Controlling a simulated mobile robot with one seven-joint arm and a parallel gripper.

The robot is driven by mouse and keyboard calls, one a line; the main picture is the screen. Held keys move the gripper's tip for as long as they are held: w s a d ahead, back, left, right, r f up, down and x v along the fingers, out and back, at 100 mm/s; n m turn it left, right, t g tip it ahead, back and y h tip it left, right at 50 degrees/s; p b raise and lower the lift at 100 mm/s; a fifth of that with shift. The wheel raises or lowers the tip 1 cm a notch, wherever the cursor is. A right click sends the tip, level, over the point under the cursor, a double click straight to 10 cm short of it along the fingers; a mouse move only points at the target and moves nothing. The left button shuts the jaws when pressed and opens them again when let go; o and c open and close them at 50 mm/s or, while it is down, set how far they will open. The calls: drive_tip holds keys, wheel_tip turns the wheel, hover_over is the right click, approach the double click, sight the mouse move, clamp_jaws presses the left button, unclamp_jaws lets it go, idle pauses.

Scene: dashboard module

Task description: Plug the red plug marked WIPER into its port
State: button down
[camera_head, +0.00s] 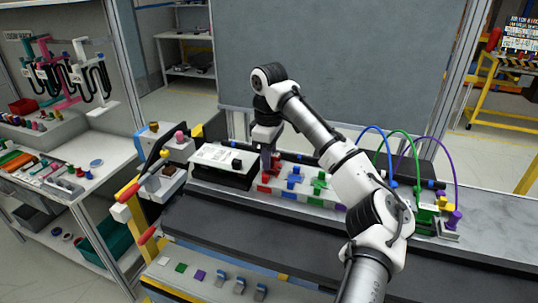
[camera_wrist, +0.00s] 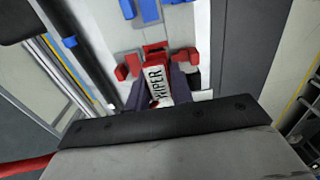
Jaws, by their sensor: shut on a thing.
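My gripper (camera_wrist: 159,90) is shut on the red plug (camera_wrist: 156,77), whose white label reads WIPER in the wrist view. One dark finger lies on each side of the plug. A red port (camera_wrist: 154,48) lies at the plug's far end, with red blocks on both sides. The plug hides part of the port, so I cannot tell how far it is in, if at all. In the head view my gripper (camera_head: 269,156) points down over the red end of the module, beside a red block (camera_head: 264,188).
Blue (camera_head: 293,181) and green (camera_head: 319,184) connectors stand to the right on the module. Blue, green and purple cables (camera_head: 455,172) arch farther right. A white-topped box (camera_head: 220,157) stands close on the left. A grey panel (camera_head: 335,70) rises behind.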

drive_tip(key=shift+f, duration=0.6)
drive_tip(key=shift+r, duration=0.65)
drive_tip(key=shift+f, duration=0.8)
idle(1.1)
drive_tip(key=c, duration=1.1)
unclamp_jaws()
drive_tip(key=shift+c, duration=0.2)
wheel_tip(320, 180, up, 14)
drive_tip(key=b, duration=0.1)
